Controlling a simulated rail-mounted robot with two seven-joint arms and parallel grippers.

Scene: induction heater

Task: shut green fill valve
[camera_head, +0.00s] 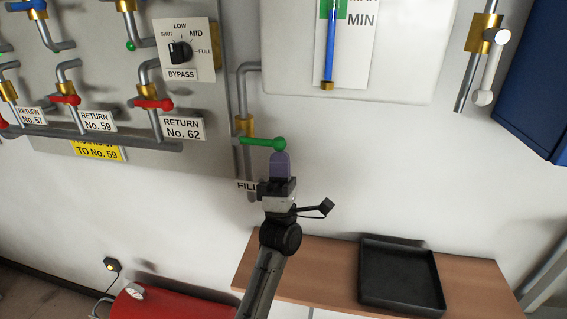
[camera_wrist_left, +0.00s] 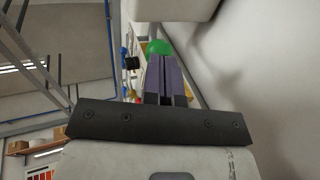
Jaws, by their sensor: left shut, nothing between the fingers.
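The green fill valve (camera_head: 262,142) has a lever with a round knob at its right end. In the head view the lever points right, roughly level, from a brass body on a vertical grey pipe (camera_head: 243,95). A sign reading "FILL" (camera_head: 246,186) is partly hidden behind my gripper. My left gripper (camera_head: 280,158) is shut and empty, pointing up, with its tips just under the green knob. In the left wrist view the green knob (camera_wrist_left: 158,47) shows right beyond the fingertips (camera_wrist_left: 165,62). I cannot tell whether they touch. My right gripper is not in view.
A panel with red-handled return valves (camera_head: 154,103) and a bypass dial (camera_head: 180,52) is at the left. A level gauge (camera_head: 332,45) hangs above. A wooden table (camera_head: 256,260) with a black tray (camera_head: 400,275) stands below right, and a red tank (camera_head: 165,304) below left.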

